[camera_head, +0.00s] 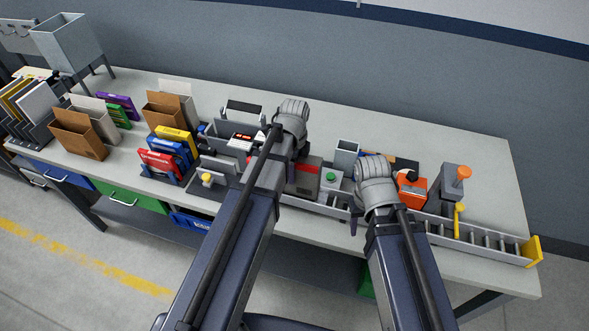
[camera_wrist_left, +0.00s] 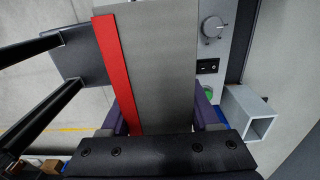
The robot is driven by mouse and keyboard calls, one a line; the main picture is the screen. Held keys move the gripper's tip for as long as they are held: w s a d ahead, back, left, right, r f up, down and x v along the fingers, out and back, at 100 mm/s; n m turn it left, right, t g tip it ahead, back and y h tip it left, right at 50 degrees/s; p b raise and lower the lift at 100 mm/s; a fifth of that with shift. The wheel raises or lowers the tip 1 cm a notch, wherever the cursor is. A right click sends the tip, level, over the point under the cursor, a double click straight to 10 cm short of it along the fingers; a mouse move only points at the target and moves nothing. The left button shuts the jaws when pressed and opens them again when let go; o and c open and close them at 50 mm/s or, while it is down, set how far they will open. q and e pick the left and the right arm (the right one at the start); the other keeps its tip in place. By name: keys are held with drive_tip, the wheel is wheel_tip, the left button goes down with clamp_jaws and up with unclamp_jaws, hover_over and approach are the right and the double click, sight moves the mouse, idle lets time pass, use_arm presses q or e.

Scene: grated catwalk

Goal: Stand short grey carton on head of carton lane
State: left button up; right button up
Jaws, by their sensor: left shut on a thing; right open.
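The short grey carton with a red band (camera_wrist_left: 165,55) fills the middle of the left wrist view, between the two purple fingers of my left gripper (camera_wrist_left: 162,112). The gripper is shut on it. In the head view a grey side with a red band (camera_head: 306,178) shows just right of my left arm; the fingers are hidden by the arm. The carton lane (camera_head: 470,240) is a long, low grey channel with rollers or dividers along the bench's front edge, with a yellow end plate (camera_head: 533,250) at right. My right gripper (camera_head: 356,215) hangs over the lane, its fingertips mostly hidden.
A grey device with an orange knob (camera_head: 452,185) and an orange item (camera_head: 411,190) stand behind the lane. A green-button box (camera_head: 330,180) and an open grey square tube (camera_head: 345,155) stand between my arms. Racks of coloured boxes fill the left. The back right bench is clear.

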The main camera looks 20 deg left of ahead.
use_arm(q)
drive_tip(key=shift+f+b, duration=0.85)
drive_tip(key=shift+f, duration=0.15)
drive_tip(key=shift+r, duration=0.1)
drive_tip(key=o, duration=1.5)
drive_tip(key=shift+c, duration=0.2)
drive_tip(key=shift+o, duration=0.2)
drive_tip(key=shift+r, duration=0.1)
drive_tip(key=shift+r+p, duration=3.9)
drive_tip(key=shift+p, duration=0.2)
